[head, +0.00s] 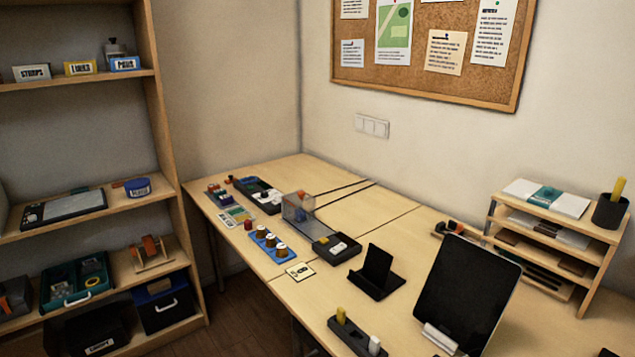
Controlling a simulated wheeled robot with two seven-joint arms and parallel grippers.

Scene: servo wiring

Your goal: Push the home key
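No key can be read as the home key at this size. A black box (336,249) with light keys on its top sits on the desk, in front of a clear-walled case (298,207). A longer dark device (257,194) with a light part on top lies farther back to the left. Neither of my grippers is in view.
The desk (385,217) holds a blue tray (268,242) with several brown-and-white knobs, a white card (300,272), a black stand (377,273), a tablet (468,293) and a wooden organizer (555,236). Shelves (80,224) stand at left. Bare desk lies behind the black stand.

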